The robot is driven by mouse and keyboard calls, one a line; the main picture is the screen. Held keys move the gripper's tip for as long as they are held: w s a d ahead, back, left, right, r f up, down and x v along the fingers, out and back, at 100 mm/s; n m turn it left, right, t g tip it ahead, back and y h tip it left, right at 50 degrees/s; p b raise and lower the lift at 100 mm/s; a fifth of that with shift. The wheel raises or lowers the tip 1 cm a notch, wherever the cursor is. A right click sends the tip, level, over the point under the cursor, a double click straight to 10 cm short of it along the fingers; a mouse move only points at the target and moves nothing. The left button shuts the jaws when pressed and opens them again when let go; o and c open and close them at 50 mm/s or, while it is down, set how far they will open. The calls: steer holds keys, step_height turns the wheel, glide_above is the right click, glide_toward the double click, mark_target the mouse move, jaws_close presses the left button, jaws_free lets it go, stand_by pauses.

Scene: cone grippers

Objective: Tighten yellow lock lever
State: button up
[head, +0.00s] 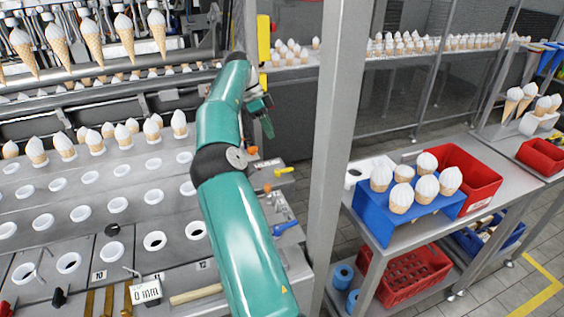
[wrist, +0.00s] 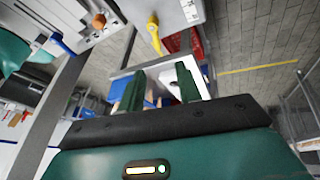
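The yellow lock lever (head: 284,170) sticks out to the right from the edge of the metal machine, between two orange knobs (head: 253,150). In the wrist view the yellow lever (wrist: 154,35) shows above and beyond my fingertips, apart from them. My gripper (head: 262,115) is above and behind the lever in the head view, partly hidden by my green arm. In the wrist view my gripper (wrist: 159,82) is open, with an empty gap between its two green fingers.
A blue lever (head: 284,228) sits nearer on the same machine edge. A grey upright post (head: 340,130) stands just right of the levers. Beyond it, a side table carries a blue cone stand (head: 378,218) and a red crate (head: 468,172). Rows of cones stand on the machine at left.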

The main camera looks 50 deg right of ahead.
mark_target(285, 171)
steer(key=x, duration=1.3)
steer(key=shift+s+a+f, duration=0.1)
steer(key=shift+s+a, duration=0.1)
steer(key=shift+s, duration=0.1)
